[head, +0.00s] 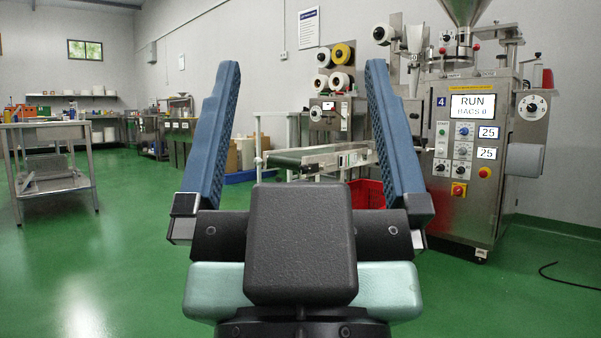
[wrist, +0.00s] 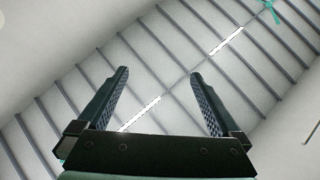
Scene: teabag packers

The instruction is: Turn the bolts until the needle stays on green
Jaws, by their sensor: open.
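My gripper (head: 292,85) is in the middle of the head view with its two blue ridged fingers wide apart and nothing between them. In the wrist view my gripper (wrist: 160,85) points up at the ceiling, open and empty. A steel packing machine (head: 470,150) stands to the right, with a screen reading RUN. I cannot make out any bolts.
A conveyor (head: 310,156) and a red crate (head: 367,194) stand behind my gripper, beside the machine. A steel table (head: 50,130) is at the left. A black cable (head: 570,279) lies on the floor at the right. The green floor at left is clear.

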